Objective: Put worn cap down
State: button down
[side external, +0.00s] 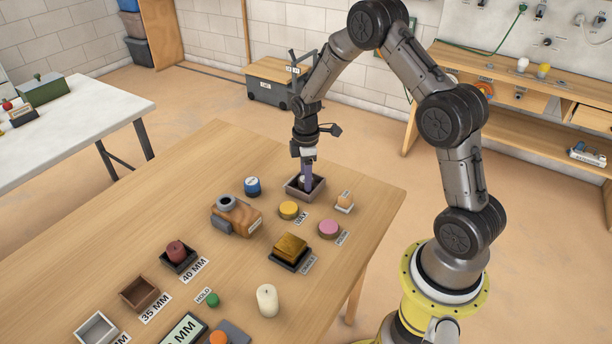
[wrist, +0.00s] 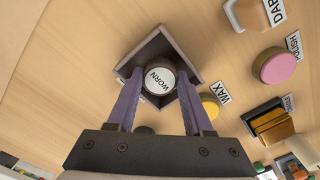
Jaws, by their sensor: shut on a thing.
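The worn cap (wrist: 160,78) is round and dark-sided, with a white top reading "WORN". My gripper (wrist: 160,88) is shut on it, with one purple-grey finger on each side. The cap sits within the outline of a small square grey-brown tray (wrist: 187,53). In the side external view my gripper (side external: 307,178) points straight down into this tray (side external: 317,192), near the table's far edge. The fingers and tray wall mostly hide the cap there. I cannot tell whether the cap touches the tray floor.
Close by stand a blue-and-white round cap (side external: 252,187), a yellow disc (side external: 289,210) by the WAX label, a pink disc (side external: 329,229) and a small orange block (side external: 344,200). A wooden block with a grey ring (side external: 235,215) is at left. Bare wood lies behind the tray.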

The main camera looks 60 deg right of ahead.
jog(key=c, duration=0.6)
grip_release()
jog(key=shift+r, duration=0.1)
jog(key=s+a+r+m+t, duration=0.1)
jog(key=s+a+r, duration=0.1)
jog(key=r, duration=0.8)
jog(key=s+a+r+m, duration=0.1)
jog(key=s+a+r, duration=0.1)
jog(key=r, duration=0.7)
jog(key=s+a+r+m+t, duration=0.1)
jog(key=s+a+r+m, duration=0.1)
jog(key=s, duration=0.5)
jog(key=s+a+r+m+t, duration=0.2)
jog(key=s+a, duration=0.3)
jog(key=s, duration=0.1)
jog(key=s+a+r+m+t, duration=0.1)
jog(key=s+a+r+m, duration=0.1)
jog(key=s, duration=0.5)
jog(key=shift+s+a+r+m+t, duration=0.3)
jog(key=shift+a+r+m, duration=0.15)
jog(key=shift+a, duration=0.3)
